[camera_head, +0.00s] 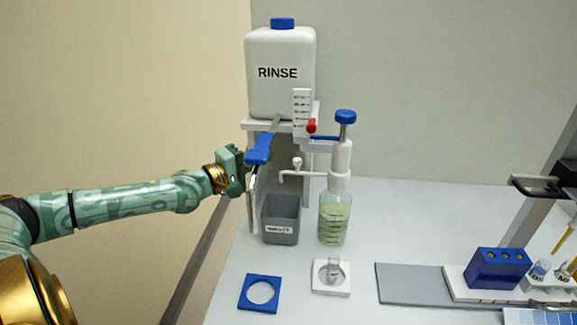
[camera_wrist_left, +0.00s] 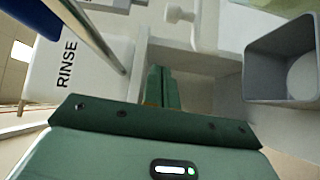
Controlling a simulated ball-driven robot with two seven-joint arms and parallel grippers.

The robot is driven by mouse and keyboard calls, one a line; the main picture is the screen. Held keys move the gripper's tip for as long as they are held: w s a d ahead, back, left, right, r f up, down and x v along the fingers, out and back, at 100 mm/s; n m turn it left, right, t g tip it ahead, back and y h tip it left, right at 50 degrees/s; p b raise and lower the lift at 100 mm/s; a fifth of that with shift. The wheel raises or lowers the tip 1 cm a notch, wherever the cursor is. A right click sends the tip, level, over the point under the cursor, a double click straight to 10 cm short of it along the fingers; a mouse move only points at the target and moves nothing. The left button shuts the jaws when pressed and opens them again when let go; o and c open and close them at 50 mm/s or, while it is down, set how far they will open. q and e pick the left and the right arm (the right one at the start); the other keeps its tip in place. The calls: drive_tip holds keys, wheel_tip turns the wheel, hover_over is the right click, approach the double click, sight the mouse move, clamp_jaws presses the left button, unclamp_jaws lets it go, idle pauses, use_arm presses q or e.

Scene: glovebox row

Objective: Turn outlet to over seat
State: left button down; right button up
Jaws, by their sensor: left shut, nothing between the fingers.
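The outlet is a metal swing pipe with a blue sleeve (camera_head: 259,153), coming forward from under the white RINSE tank (camera_head: 281,75). Its down tube (camera_head: 251,210) hangs just left of the grey bin (camera_head: 281,220) in the picture. A blue square seat with a round hole (camera_head: 259,293) lies in front on the bench. A white square seat (camera_head: 331,289) right of it holds a small clear vial (camera_head: 334,268). My left gripper (camera_head: 243,170) is shut and empty, close beside the outlet; contact is unclear. In the left wrist view its green fingers (camera_wrist_left: 158,85) are together, with the metal pipe (camera_wrist_left: 95,35) nearby.
A tall bottle with a blue-topped pump (camera_head: 333,220) stands right of the bin, beside a small white tap (camera_head: 297,165). A grey mat (camera_head: 412,285), a blue block (camera_head: 498,268) and a rack with small vials (camera_head: 548,275) are at right.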

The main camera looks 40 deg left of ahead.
sight(299, 163)
use_arm(q)
drive_tip(key=w+d+p, duration=0.1)
drive_tip(key=w+d, duration=0.1)
drive_tip(key=w+d+p, duration=0.1)
drive_tip(key=d, duration=0.1)
drive_tip(key=shift+w+d, duration=0.3)
drive_tip(key=shift+w, duration=0.05)
use_arm(e)
drive_tip(key=shift+w+d+r, duration=0.25)
drive_tip(key=shift+w+r, duration=0.35)
drive_tip(key=shift+w, duration=0.05)
use_arm(q)
drive_tip(key=s+d+y+p, duration=0.1)
drive_tip(key=s+p, duration=0.1)
drive_tip(key=p, duration=0.4)
drive_tip(key=s+d+n+y+p, duration=0.1)
drive_tip(key=s+d+p, duration=0.1)
drive_tip(key=p, duration=0.4)
drive_tip(key=shift+d+f+n, duration=0.1)
drive_tip(key=shift+d+n, duration=0.15)
drive_tip(key=shift+n, duration=0.05)
use_arm(e)
drive_tip(key=w+r+t, duration=0.1)
drive_tip(key=w+r, duration=0.3)
drive_tip(key=r, duration=0.7)
drive_tip(key=shift+a+r, duration=0.2)
drive_tip(key=shift+r, duration=0.15)
use_arm(q)
drive_tip(key=shift+a, duration=0.1)
